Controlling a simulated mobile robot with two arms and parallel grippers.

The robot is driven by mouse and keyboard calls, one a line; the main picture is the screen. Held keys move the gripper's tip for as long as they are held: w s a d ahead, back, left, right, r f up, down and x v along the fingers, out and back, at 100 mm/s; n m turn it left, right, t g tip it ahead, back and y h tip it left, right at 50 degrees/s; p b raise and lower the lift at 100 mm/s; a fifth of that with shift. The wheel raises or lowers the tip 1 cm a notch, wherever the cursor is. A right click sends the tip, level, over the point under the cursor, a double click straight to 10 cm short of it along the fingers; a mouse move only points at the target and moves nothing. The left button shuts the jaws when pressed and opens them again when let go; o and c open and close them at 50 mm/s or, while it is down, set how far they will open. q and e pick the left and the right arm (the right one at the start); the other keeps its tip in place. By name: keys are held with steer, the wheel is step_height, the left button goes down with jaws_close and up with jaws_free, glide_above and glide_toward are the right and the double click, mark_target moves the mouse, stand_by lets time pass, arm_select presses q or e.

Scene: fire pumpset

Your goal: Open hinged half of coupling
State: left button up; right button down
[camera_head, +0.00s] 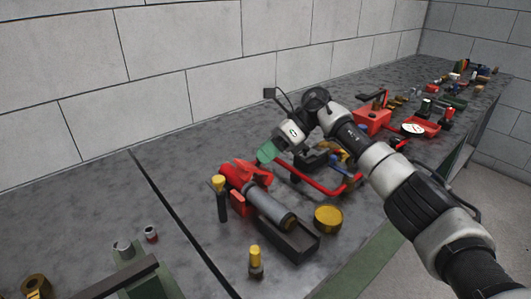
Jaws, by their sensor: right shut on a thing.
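The coupling (235,173) is a red piece at the end of a grey cylinder (270,208) on the dark bench. A red flap (258,173), which looks like its hinged half, stands raised at the upper right of the red body. My right gripper (266,154) comes in from the right, with its green tip just above this flap. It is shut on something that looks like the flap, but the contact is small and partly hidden. My left gripper is not in view.
A dark block (301,241) lies beside the cylinder. Yellow-topped pieces (255,262) and a yellow round cap (328,218) stand nearby. A red bent bar (318,186) lies under my right arm. Red trays (421,127) and small parts fill the far bench.

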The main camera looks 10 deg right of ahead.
steer(key=c, duration=1)
jaws_free()
steer(key=shift+o, duration=0.2)
steer(key=v, duration=1)
steer(key=shift+d+r, duration=0.25)
steer(key=shift+d, duration=0.1)
steer(key=shift+w, duration=0.1)
